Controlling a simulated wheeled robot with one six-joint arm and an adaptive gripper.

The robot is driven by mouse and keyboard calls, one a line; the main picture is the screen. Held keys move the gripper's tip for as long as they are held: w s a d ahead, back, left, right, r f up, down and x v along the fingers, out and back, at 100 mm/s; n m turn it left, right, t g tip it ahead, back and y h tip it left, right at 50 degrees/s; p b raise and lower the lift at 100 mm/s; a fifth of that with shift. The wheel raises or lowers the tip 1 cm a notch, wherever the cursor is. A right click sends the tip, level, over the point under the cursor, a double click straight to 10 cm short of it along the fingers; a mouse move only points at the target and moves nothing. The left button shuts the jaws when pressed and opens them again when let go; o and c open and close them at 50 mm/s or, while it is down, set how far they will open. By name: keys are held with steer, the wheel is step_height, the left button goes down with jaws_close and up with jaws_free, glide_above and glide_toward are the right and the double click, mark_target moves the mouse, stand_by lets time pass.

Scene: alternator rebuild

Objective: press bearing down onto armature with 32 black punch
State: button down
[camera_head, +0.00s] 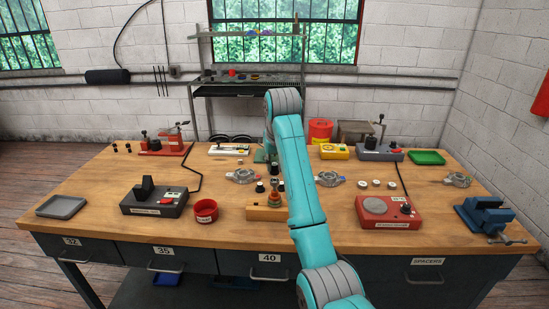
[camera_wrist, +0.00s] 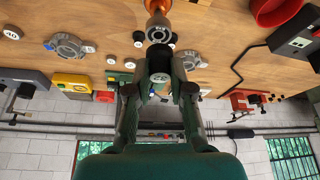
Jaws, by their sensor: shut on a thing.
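The armature (camera_head: 274,200) stands upright in a wooden block (camera_head: 262,213) near the front middle of the bench, with copper-coloured windings. In the wrist view, the armature (camera_wrist: 158,28) is just beyond my fingertips, and a grey ring-like end shows there; I cannot tell whether it is the bearing. My gripper (camera_wrist: 159,88) is shut on a dark cylindrical punch (camera_wrist: 160,77) with a pale label on its end. I cannot read its number or tell whether it touches the armature. In the head view my arm hides part of the gripper (camera_head: 266,155).
A red cup (camera_head: 205,211) and a black device (camera_head: 154,200) stand to the left. A red round-plate device (camera_head: 388,211) and blue vise (camera_head: 484,216) stand to the right. The front left tray (camera_head: 45,212) is empty.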

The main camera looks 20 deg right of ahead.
mark_target(275, 174)
steer(key=shift+f, duration=0.55)
steer(key=shift+f, duration=1.6)
stand_by(5.5)
